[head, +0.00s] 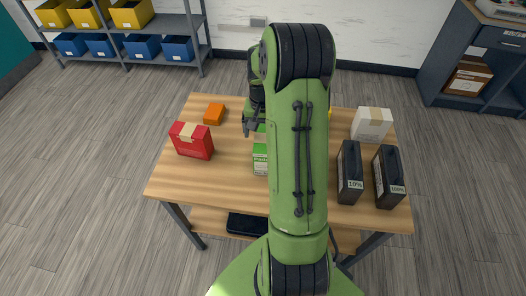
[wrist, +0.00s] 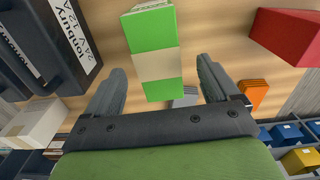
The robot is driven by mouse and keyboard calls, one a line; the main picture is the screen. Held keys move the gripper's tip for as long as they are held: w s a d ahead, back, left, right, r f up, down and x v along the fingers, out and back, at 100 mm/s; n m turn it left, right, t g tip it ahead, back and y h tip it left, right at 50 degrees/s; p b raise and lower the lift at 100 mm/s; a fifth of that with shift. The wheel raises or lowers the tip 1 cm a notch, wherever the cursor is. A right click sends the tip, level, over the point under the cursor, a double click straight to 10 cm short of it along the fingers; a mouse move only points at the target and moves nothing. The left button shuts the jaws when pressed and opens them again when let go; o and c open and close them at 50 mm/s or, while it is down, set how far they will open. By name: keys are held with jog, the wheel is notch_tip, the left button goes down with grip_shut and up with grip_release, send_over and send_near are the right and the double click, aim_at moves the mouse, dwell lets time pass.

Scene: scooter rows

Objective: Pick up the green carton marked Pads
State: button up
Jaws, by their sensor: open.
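The green carton (head: 260,160) stands on the wooden table, left of my green arm, which hides part of it in the head view. It has a light label on its near side; the lettering is too small to read surely. In the wrist view the carton (wrist: 155,38) shows green with a cream band, upper middle. My gripper (wrist: 160,82) is open and empty, and the carton's lower end appears between its two fingers; I see no contact. In the head view my gripper (head: 248,128) is just beyond the carton, pointing down.
A red box (head: 191,141) and orange box (head: 214,113) are left. A grey item (wrist: 186,97) lies beyond the carton. Table (head: 225,180) front left is clear.

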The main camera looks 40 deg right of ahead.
aim_at(263, 138)
notch_tip(263, 138, down, 5)
jog(key=shift+d+f+b, duration=0.1)
jog(key=shift+b, duration=0.7)
jog(key=shift+s, duration=0.1)
jog(key=c, duration=1.2)
